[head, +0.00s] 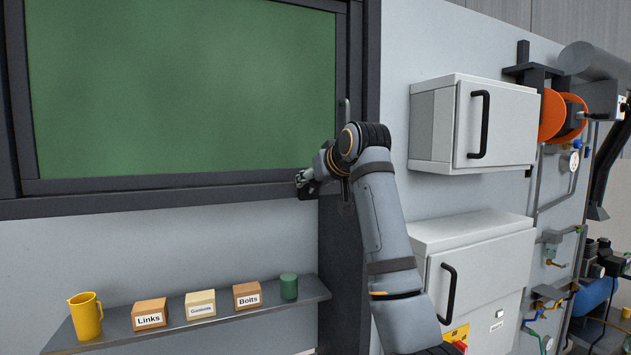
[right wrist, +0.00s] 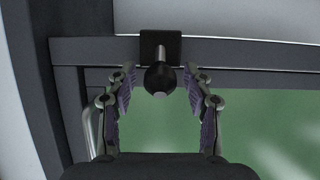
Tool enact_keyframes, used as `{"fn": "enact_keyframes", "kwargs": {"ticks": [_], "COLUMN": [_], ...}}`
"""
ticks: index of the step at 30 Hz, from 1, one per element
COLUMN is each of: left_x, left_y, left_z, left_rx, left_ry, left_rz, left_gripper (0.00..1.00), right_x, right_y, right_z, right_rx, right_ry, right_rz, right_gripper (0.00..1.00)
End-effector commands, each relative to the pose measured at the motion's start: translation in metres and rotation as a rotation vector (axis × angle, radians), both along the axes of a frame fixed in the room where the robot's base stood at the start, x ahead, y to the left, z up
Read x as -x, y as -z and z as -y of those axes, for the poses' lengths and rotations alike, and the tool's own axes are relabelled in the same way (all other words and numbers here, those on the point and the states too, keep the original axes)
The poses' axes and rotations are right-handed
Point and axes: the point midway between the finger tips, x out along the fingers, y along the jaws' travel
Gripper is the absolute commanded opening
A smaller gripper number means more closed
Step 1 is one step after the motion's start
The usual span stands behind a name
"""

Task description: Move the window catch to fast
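The window catch shows in the right wrist view as a black ball knob (right wrist: 161,80) on a short metal stem, fixed to a black plate (right wrist: 160,44) on the dark window frame (right wrist: 235,53). My right gripper (right wrist: 158,82) is open, with one finger on each side of the knob and a gap visible on both sides. In the head view my right gripper (head: 306,178) is at the lower right corner of the green window (head: 180,90). It hides most of the catch there, so its setting cannot be read. My left gripper is not in view.
A grey upright handle (head: 343,112) is on the frame behind my right arm. Below the window, a shelf (head: 215,319) holds a yellow jug (head: 86,316), labelled boxes (head: 200,304) and a green canister (head: 289,287). White cabinets (head: 497,125) stand to the right.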

Motion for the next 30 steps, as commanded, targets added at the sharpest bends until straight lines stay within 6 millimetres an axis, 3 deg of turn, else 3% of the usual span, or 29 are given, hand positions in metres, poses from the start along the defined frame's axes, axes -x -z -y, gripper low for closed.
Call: {"fn": "enact_keyframes", "kwargs": {"ticks": [8, 21, 30], "left_x": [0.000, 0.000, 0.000], "left_y": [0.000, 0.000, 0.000], "left_z": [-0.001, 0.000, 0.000], "left_rx": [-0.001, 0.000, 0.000], "left_ry": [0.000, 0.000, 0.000], "left_rz": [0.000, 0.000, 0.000], "left_gripper": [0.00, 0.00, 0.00], "right_x": [0.007, 0.090, 0.105], "right_y": [-0.003, -0.040, -0.046], "right_z": [0.002, 0.029, 0.034], "right_rx": [0.000, 0.000, 0.000], "right_ry": [0.000, 0.001, 0.000], "right_rz": [0.000, 0.002, -0.001], "right_gripper": [0.51, 0.51, 0.51]}}
